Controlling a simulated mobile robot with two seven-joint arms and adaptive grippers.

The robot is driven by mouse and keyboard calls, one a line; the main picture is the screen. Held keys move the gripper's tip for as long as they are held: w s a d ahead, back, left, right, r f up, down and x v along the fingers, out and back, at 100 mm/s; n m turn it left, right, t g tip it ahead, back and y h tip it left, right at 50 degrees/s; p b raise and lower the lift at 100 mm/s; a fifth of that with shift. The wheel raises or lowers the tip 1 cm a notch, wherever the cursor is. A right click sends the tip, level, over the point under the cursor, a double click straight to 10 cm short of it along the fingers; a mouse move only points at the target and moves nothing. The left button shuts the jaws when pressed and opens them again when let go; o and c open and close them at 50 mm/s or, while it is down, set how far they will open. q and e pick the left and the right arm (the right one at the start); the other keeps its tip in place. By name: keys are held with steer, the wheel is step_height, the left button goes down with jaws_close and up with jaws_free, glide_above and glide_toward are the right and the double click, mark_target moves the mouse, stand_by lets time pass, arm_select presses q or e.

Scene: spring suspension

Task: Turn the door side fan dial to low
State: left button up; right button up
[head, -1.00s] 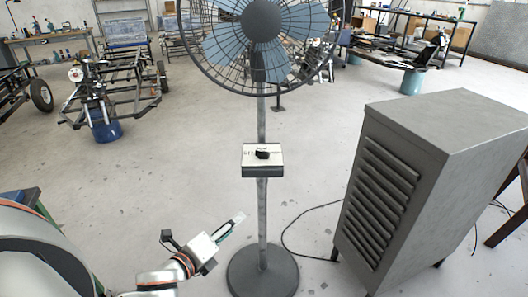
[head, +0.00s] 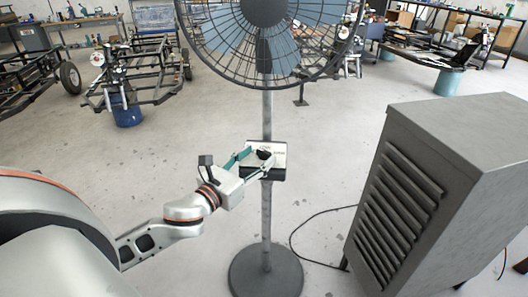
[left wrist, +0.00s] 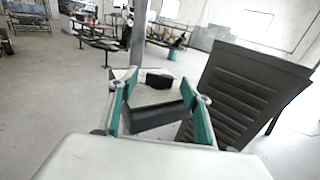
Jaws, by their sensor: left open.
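The pedestal fan (head: 266,40) stands ahead on a grey pole with a round base. Its control box (head: 281,172) is mounted on the pole, with a white face and a black dial (head: 264,154). My left gripper (head: 260,159) is open at the box, its two teal fingers on either side of the dial in the picture. In the left wrist view the fingers are spread, and the dial (left wrist: 159,81) shows between them on the box (left wrist: 155,117). I cannot tell whether a finger touches the dial. The dial's markings are too small to read. My right gripper is not in view.
A grey louvred cabinet (head: 440,170) stands close on the right. A black cable (head: 305,225) lies on the floor between it and the fan base (head: 266,272). A vehicle frame (head: 130,75) stands at the back left.

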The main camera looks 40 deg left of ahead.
mark_target(262, 153)
arm_select(q)
steer(key=shift+w, duration=1.75)
steer(key=c, duration=1.1)
